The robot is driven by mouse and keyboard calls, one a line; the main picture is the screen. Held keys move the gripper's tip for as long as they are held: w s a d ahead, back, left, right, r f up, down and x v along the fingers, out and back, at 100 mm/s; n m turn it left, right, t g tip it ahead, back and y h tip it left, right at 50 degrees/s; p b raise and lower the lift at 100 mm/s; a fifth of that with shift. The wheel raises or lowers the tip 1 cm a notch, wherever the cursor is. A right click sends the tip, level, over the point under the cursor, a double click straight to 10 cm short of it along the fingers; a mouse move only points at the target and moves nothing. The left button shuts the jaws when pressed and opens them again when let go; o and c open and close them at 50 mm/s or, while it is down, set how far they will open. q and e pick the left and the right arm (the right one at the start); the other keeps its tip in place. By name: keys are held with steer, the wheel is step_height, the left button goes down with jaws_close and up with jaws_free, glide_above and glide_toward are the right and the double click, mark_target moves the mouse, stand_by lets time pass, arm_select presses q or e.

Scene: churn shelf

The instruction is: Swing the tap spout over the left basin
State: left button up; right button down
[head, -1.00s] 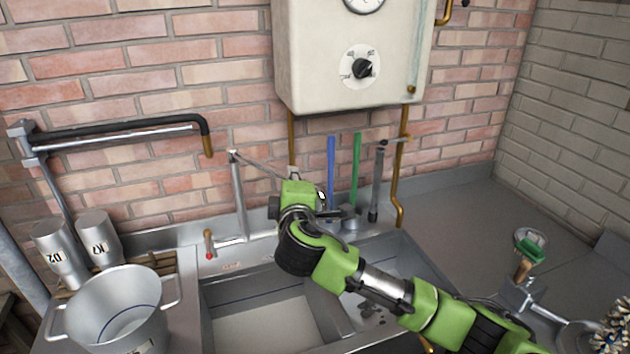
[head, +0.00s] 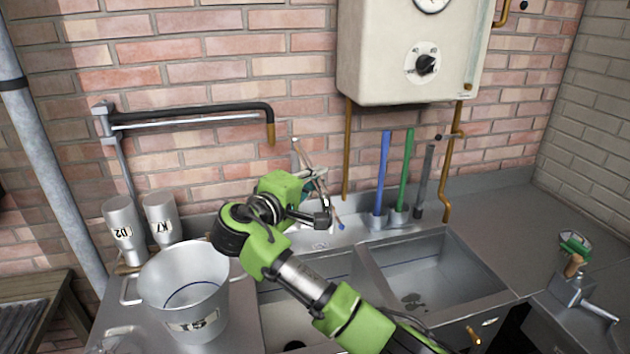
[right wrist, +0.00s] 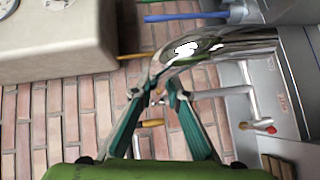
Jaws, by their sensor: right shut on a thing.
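The tap's upright pipe (head: 296,152) rises behind the sink in the head view. My right gripper (head: 309,191) is beside it, above the back of the left basin (head: 330,264). In the right wrist view the right gripper's teal fingers (right wrist: 157,97) are closed in on the shiny chrome spout (right wrist: 225,46). The spout's outlet is hidden by my gripper and arm in the head view, so its exact direction is hard to tell. My arm also covers part of the left basin. The right basin (head: 438,272) is clear to the right. My left gripper is out of view.
A metal pot (head: 184,290) stands left of the sink, with two metal bottles, D2 (head: 123,232) and K7 (head: 161,220), behind it. Blue (head: 382,172) and green (head: 405,170) rods stand right of the tap. A white heater (head: 400,60) hangs above.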

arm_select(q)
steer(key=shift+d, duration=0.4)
arm_select(e)
steer(key=c, duration=2)
jaws_free()
steer(key=shift+w, duration=0.1)
steer(key=shift+o, duration=0.2)
steer(key=shift+s+a, duration=0.15)
steer(key=shift+s, duration=0.05)
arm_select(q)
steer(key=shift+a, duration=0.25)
arm_select(e)
steer(key=f+v, duration=0.1)
steer(key=v, duration=0.6)
steer(key=shift+r, duration=0.45)
